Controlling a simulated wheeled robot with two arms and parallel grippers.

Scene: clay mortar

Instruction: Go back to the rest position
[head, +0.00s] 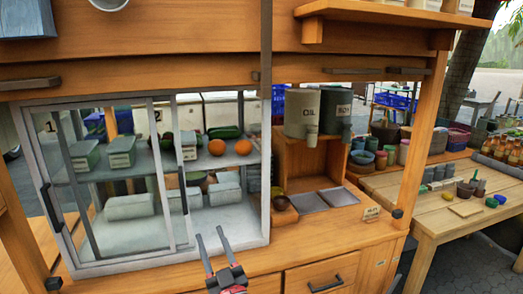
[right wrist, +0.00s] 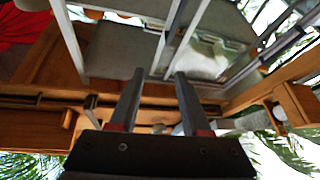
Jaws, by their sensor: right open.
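My right gripper (head: 212,238) reaches up from the bottom edge of the head view, in front of the wooden stall counter (head: 262,262). Its two dark fingers are apart with nothing between them. The right wrist view also shows this gripper (right wrist: 156,76) open and empty, with the glass cabinet's pale frame beyond it. My left gripper is in neither view. A small brown bowl (head: 279,203) sits on the counter to the right of the cabinet; I cannot tell whether it is the clay mortar.
The glass cabinet (head: 160,258) holds pale boxes and orange fruit. Two drink dispensers (head: 303,112) stand on a wooden shelf unit. A drawer handle (head: 325,285) sticks out below the counter. A wooden table (head: 440,215) with small bowls and jars stands at the right.

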